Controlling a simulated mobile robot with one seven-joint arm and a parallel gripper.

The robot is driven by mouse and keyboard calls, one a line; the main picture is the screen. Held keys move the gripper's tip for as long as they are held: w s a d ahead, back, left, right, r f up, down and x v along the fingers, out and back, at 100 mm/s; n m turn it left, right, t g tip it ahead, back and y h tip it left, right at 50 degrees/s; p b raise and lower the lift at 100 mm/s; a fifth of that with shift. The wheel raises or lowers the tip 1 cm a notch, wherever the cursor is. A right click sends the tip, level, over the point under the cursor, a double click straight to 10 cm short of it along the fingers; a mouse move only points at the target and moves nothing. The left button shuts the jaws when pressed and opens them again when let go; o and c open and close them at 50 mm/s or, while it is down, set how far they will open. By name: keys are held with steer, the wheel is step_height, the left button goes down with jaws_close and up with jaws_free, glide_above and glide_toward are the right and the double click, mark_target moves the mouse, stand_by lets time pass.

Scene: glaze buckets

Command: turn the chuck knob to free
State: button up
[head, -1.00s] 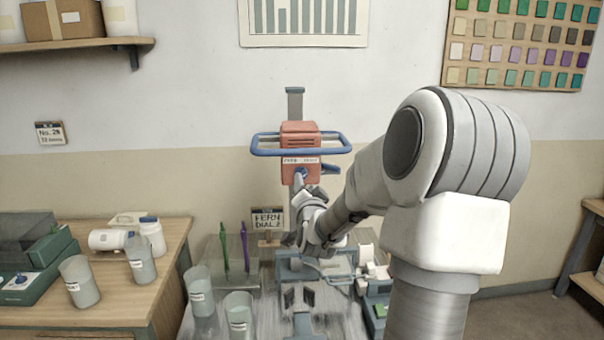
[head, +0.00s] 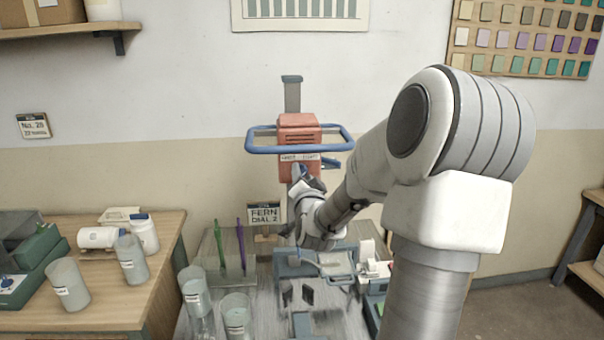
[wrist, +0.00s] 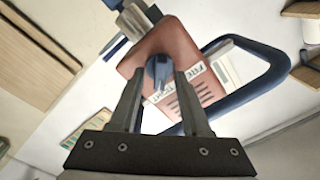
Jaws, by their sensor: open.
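The red machine head (head: 299,132) hangs on a grey post with a blue loop handle around it. Its blue chuck knob (wrist: 158,72) shows in the wrist view, round with a raised grip bar. A white label strip (wrist: 181,85) beside the knob carries lettering that seems to read FREE and TIGHT. My gripper (head: 301,178) is at the front of the head, just below the label strip. In the wrist view its two fingers stand on either side of the knob, open; I cannot tell whether they touch it. In the head view my gripper largely hides the knob.
The blue loop handle (wrist: 270,82) juts out close to my fingers. A sign reading FERN DIAL 2 (head: 265,214) stands left of my wrist. Grey cups (head: 236,312) and green and purple sticks (head: 240,247) stand at the lower left. A side table (head: 165,285) is at the left.

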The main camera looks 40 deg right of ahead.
jaws_close()
stand_by(0.3)
steer(key=shift+n+b, duration=0.3)
steer(key=shift+b, duration=0.15)
steer(key=n+b, duration=0.5)
steer(key=b, duration=0.3)
steer(key=n+b, duration=0.6)
steer(key=b, duration=0.1)
steer(key=n+b, duration=0.6)
steer(key=b, duration=0.2)
steer(key=shift+w+a+b, duration=0.15)
steer(key=shift+a+b, duration=0.1)
steer(key=shift+b, duration=0.1)
steer(key=shift+n, duration=0.3)
jaws_free()
